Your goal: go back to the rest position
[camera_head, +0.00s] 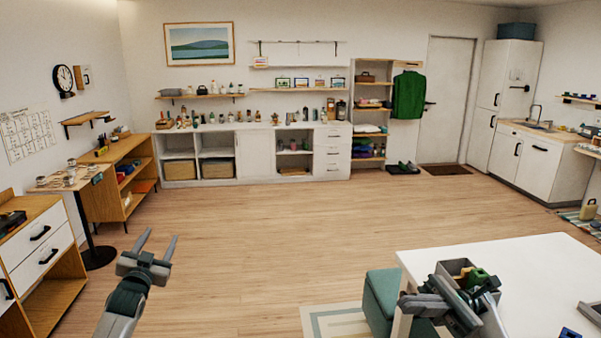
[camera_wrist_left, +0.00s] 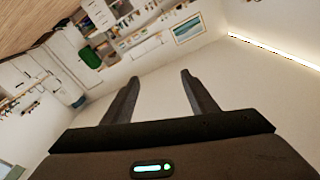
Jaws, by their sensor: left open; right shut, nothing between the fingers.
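My left gripper (camera_head: 157,246) is raised at the lower left of the head view, over the open wood floor. Its two fingers are apart with nothing between them. The left wrist view also shows the fingers (camera_wrist_left: 160,92) spread and empty, with the room tilted behind them. My right gripper (camera_head: 414,303) is at the lower right of the head view, near the left edge of the white table (camera_head: 530,262). Its fingers look closed together, and I see nothing held in them.
A grey box (camera_head: 455,266) with a green thing in it is on the table behind my right arm. A green stool (camera_head: 382,295) stands at the table's left side. The middle floor is clear.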

